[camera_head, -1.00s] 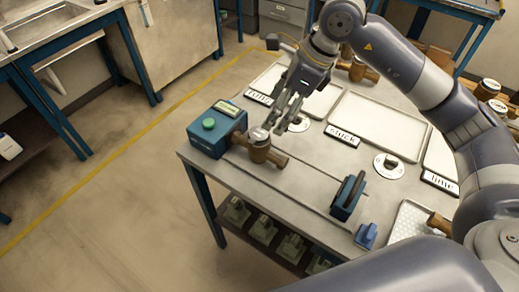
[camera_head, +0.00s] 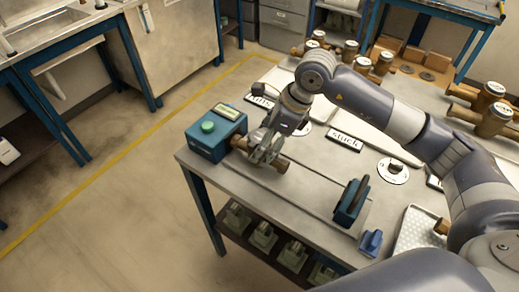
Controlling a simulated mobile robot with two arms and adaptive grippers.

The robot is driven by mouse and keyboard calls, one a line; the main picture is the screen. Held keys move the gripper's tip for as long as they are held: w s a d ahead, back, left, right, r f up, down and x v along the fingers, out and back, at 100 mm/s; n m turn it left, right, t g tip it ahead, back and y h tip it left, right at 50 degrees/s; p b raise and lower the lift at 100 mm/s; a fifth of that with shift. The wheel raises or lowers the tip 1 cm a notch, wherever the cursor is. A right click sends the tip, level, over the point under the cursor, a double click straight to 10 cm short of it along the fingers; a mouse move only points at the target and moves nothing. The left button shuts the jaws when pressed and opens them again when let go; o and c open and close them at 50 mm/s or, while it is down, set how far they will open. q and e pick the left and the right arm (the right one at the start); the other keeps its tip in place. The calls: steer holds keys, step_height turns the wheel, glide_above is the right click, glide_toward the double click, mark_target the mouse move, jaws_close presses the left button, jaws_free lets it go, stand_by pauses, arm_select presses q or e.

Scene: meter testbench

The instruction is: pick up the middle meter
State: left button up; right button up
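A brass-brown meter lies on the near-left part of the bench, beside the blue test box. Its pipe end (camera_head: 283,164) shows to the right of my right gripper (camera_head: 262,153). The gripper's fingers are down over the meter and hide most of its body and dial. I cannot tell whether they are closed on it or only around it. More brown meters stand in a group at the back, among them one at the back middle (camera_head: 350,49) and one in front of it (camera_head: 362,67). My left gripper is not in view.
The blue box (camera_head: 213,133) with a green button stands close left of the gripper. A blue clamp (camera_head: 350,201) and a small blue block (camera_head: 370,242) are at the front right. A "stuck" label (camera_head: 345,142) and trays lie behind. More meters (camera_head: 494,122) stand far right.

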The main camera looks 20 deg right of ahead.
steer(key=shift+p+x, duration=0.4)
steer(key=shift+x, duration=1.4)
steer(key=shift+s+a, duration=0.1)
steer(key=shift+s, duration=0.05)
jaws_close()
steer(key=shift+r, duration=0.15)
